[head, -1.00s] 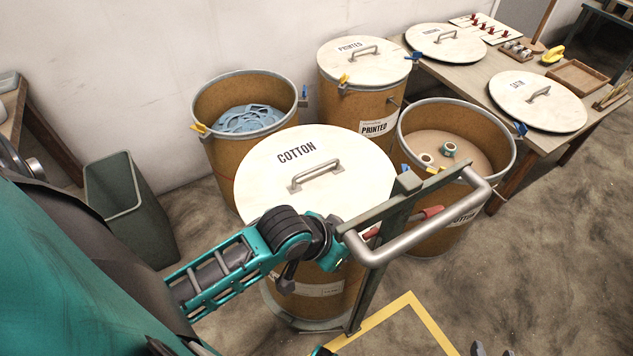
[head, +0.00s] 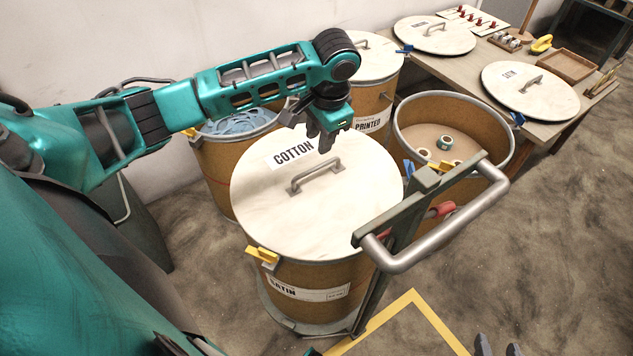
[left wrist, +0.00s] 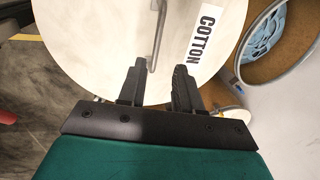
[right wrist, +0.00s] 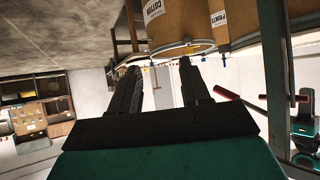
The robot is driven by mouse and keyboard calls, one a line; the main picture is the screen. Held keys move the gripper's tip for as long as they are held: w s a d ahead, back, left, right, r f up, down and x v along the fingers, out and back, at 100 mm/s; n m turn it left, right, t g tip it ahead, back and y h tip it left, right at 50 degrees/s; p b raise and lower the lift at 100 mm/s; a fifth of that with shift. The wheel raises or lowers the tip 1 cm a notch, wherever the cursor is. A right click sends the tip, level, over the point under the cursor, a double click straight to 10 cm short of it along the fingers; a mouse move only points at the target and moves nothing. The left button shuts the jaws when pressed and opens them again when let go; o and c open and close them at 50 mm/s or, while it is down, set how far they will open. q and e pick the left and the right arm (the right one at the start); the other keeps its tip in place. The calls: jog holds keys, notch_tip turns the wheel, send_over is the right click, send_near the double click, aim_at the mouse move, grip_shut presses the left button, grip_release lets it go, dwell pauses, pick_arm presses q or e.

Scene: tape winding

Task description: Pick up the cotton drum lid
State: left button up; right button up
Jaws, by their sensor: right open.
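The round pale cotton drum lid (head: 345,215), labelled COTTON, lies on a brown drum whose side label reads SATIN (head: 310,290). Its grey bar handle (head: 316,177) stands up near the middle. My left gripper (head: 322,142) is above the lid's far part, just beyond the handle, pointing down and empty. In the left wrist view its fingers (left wrist: 161,70) are apart, and the handle (left wrist: 155,35) shows ahead, near the left finger. My right gripper (head: 497,345) is at the bottom edge of the head view. In the right wrist view its fingers (right wrist: 160,72) are open and empty.
A trolley with a thick bar handle (head: 440,230) stands against the drum's right side. An open drum (head: 480,108) holding spools is at right, with another open drum (head: 225,170) behind left. A table (head: 470,68) at back right carries two more lids.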

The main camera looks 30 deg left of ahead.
pick_arm(q)
jog(key=b, duration=0.2)
send_over(316, 167)
jog(key=f, duration=0.6)
jog(key=shift+s+d+f, duration=0.1)
jog(key=shift+s+d, duration=0.2)
jog(key=shift+f, duration=0.55)
jog(key=f, duration=0.1)
jog(key=f+b, duration=0.1)
jog(key=f, duration=0.2)
jog(key=shift+w+a+f+b, duration=0.3)
jog(key=shift+w+f, duration=0.05)
jog(key=shift+f, duration=0.05)
pick_arm(e)
jog(key=shift+w+a+f, duration=0.3)
jog(key=shift+a+f, duration=0.4)
jog(key=shift+f, duration=0.25)
pick_arm(q)
jog(key=shift+c, duration=0.2)
grip_shut()
pick_arm(e)
jog(key=shift+f, duration=0.1)
pick_arm(q)
jog(key=shift+r, duration=0.15)
pick_arm(e)
jog(key=shift+d, duration=0.1)
